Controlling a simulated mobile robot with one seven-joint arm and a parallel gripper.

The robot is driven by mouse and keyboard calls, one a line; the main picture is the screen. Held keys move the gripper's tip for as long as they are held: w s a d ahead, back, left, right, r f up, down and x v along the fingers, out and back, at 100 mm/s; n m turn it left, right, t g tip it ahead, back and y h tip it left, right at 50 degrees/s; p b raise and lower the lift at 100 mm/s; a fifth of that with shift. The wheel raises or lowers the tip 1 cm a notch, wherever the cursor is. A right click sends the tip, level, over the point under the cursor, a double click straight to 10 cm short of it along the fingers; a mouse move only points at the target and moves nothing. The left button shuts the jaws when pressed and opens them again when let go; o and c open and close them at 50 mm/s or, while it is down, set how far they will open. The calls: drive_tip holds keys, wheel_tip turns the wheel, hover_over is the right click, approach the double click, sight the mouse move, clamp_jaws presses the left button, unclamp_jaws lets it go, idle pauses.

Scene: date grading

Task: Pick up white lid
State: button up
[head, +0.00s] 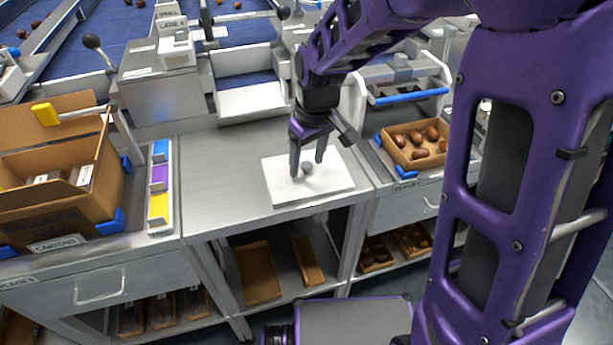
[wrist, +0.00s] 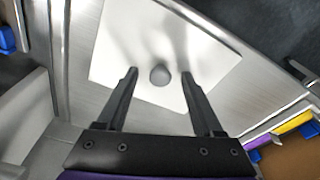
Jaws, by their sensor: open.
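The white lid (head: 283,187) is a flat square plate with a small round grey knob (head: 307,167) at its middle. It lies on the grey metal worktop (head: 225,190), near the front right. My gripper (head: 307,165) points down over the lid with its jaws open. In the wrist view, the lid (wrist: 125,40) shows with its knob (wrist: 159,75) between the two fingers (wrist: 160,85), a gap on each side. I cannot tell how far the fingertips are above the lid.
A cardboard carton (head: 60,205) stands at left, beside a strip of blue, purple and yellow labels (head: 159,178). A tray of brown dates (head: 418,165) stands at right. A grey chute (head: 250,101) rises behind the worktop. The worktop left of the lid is clear.

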clamp_jaws()
drive_tip(key=shift+r, duration=0.15)
